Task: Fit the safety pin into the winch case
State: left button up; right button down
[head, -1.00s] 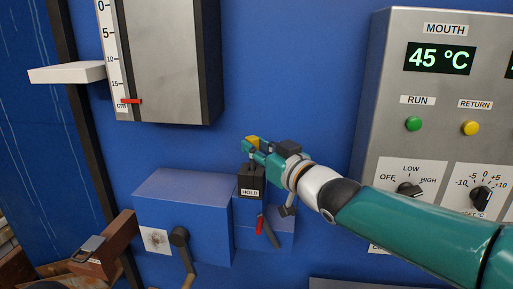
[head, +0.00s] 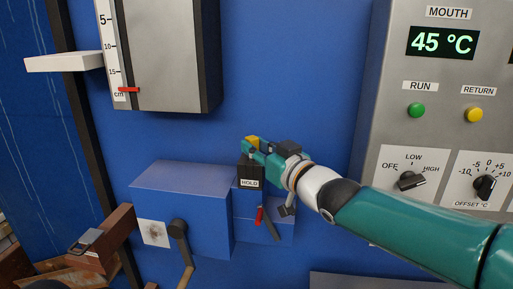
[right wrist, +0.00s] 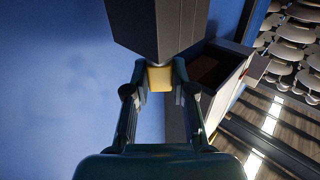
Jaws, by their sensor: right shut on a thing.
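My right gripper (head: 253,148) comes in from the right and is shut on a small yellow piece, which I take for the safety pin's grip. The yellow piece (head: 252,140) shows at the fingertips, and in the right wrist view (right wrist: 159,78) it sits between both fingers. The pin's shaft cannot be made out. The winch case (head: 180,217) is a blue box on the wall with a dark crank. A black block labelled HOLD (head: 250,183) is right below the gripper, beside the case. Whether the pin touches it I cannot tell. My left gripper is not in view.
A red-tipped lever (head: 259,215) hangs below the HOLD block. A grey cabinet with a scale (head: 165,60) juts out above. A control panel (head: 440,120) stands at right, behind my right arm.

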jog(key=shift+f+b, duration=0.55)
jog(key=shift+f, duration=0.15)
jog(key=c, duration=0.9)
grip_release()
jog(key=shift+r, duration=0.1)
jog(key=v, duration=1.2)
